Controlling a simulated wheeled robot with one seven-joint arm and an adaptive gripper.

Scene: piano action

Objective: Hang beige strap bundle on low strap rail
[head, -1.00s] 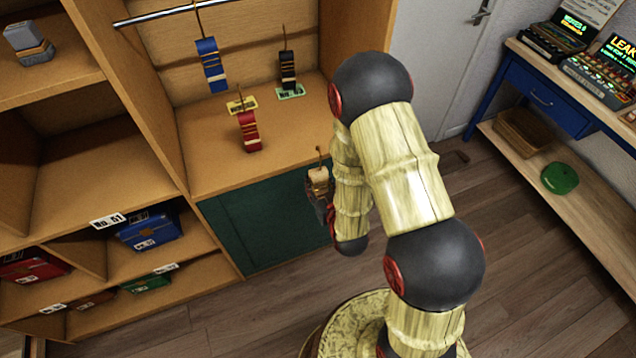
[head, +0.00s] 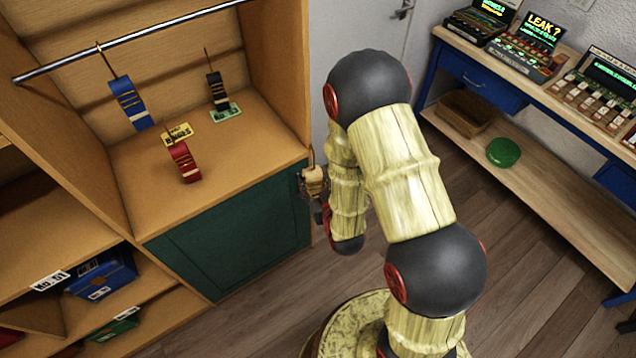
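The beige strap bundle (head: 313,181) is at the end of my arm, just in front of the right side of the cabinet, with a thin hook on top. My gripper (head: 318,200) is mostly hidden behind my arm; the bundle sits at its fingers and appears held, clear of the floor. The metal strap rail (head: 150,35) runs across the upper part of the cabinet bay at the left. A blue strap bundle (head: 130,103) hangs from it by a hook.
A red bundle (head: 184,161) and a black bundle (head: 218,91) are in the bay, near yellow (head: 180,132) and green labels. The cabinet's right side panel stands between the bay and the door. A workbench (head: 540,85) with devices is at right.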

